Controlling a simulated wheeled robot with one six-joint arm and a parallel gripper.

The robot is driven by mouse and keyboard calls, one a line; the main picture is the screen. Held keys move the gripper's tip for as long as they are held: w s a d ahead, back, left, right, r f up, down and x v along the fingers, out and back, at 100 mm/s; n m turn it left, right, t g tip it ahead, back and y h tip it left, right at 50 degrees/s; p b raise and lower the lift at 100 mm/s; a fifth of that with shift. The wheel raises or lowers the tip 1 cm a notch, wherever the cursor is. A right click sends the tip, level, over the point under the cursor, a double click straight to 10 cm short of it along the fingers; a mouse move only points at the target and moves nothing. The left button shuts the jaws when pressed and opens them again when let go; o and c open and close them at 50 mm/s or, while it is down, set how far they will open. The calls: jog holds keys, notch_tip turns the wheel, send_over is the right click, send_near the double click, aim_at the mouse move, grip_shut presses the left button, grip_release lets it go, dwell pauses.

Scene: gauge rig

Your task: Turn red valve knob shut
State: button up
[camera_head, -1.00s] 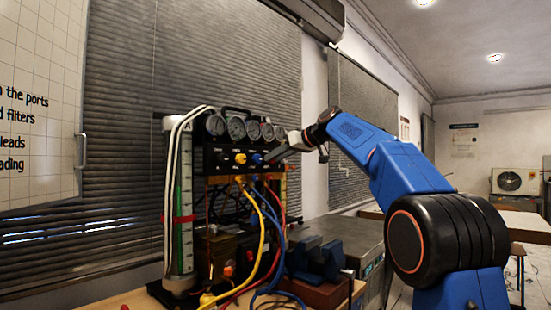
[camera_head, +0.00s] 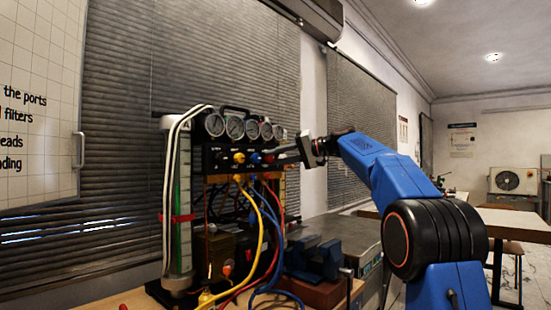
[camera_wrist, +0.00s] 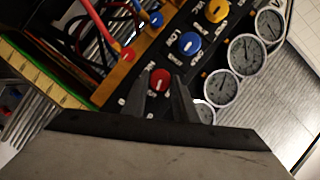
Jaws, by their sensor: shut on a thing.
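The red valve knob (camera_wrist: 160,79) is at the end of the row of knobs on the black gauge panel (camera_head: 212,162). In the wrist view my gripper (camera_wrist: 163,88) has one finger on each side of the knob and is shut on it. The knob's top shows between the fingertips; its lower part is hidden. In the head view my gripper (camera_head: 279,153) reaches the panel's right end from the right. There the knob is small and partly hidden, so its turn angle cannot be read.
A blue knob (camera_wrist: 190,42) and a yellow knob (camera_wrist: 217,11) sit beside the red one. Several round gauges (camera_wrist: 222,88) line the panel's top. Yellow, blue and red hoses (camera_head: 262,225) hang below. A blue vise (camera_head: 318,258) stands at lower right.

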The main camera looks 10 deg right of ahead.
jog(key=shift+d+f+m+y, duration=0.15)
jog(key=shift+m+y, duration=0.65)
jog(key=shift+m, duration=1)
jog(key=shift+f, duration=0.1)
jog(key=o, duration=1.1)
jog(key=shift+c, duration=0.2)
jog(key=v, duration=1.7)
jog(key=shift+s+f, duration=0.2)
jog(key=shift+d, duration=0.1)
